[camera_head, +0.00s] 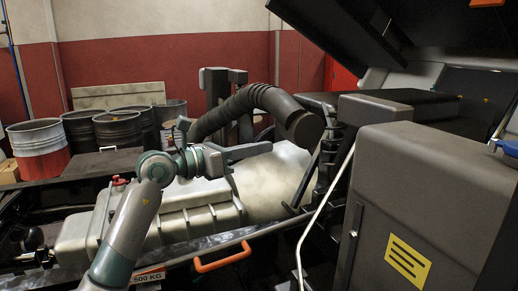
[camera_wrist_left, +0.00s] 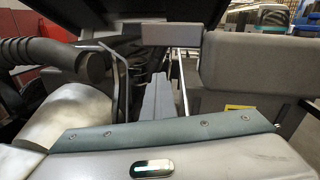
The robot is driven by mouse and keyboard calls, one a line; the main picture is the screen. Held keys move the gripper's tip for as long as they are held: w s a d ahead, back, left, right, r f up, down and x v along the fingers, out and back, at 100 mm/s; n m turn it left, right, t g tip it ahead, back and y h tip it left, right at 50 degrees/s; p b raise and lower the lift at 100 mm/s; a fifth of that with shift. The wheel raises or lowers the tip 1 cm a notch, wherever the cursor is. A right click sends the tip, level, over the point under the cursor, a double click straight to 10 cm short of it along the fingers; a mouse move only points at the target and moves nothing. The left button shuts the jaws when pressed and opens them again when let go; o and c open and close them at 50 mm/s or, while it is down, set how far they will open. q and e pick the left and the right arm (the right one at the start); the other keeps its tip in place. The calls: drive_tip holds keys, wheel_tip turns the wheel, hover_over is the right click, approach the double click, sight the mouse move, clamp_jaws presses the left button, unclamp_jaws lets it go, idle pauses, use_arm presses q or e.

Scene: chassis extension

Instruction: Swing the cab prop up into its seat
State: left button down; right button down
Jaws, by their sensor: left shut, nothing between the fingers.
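A long grey bar with an orange grip (camera_head: 222,259) runs low along the chassis side, rising slightly to the right; I take it to be the cab prop. It appears unheld, and I cannot make out its seat. My left gripper (camera_head: 268,148) is shut and empty, pointing right above the pale engine cover (camera_head: 270,185), clear of the bar. In the left wrist view its closed grey fingers (camera_wrist_left: 157,82) point ahead toward dark supports. The bar is not clearly seen there. My right gripper is not in view.
A black corrugated hose (camera_head: 250,98) arches behind my left gripper. A thin pale rod (camera_head: 322,207) rises near the dark box (camera_head: 430,200) with a yellow label. The tilted dark cab (camera_head: 400,35) overhangs the upper right. Drums (camera_head: 118,130) stand behind.

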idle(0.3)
use_arm(q)
drive_tip(key=c, duration=1.7)
unclamp_jaws()
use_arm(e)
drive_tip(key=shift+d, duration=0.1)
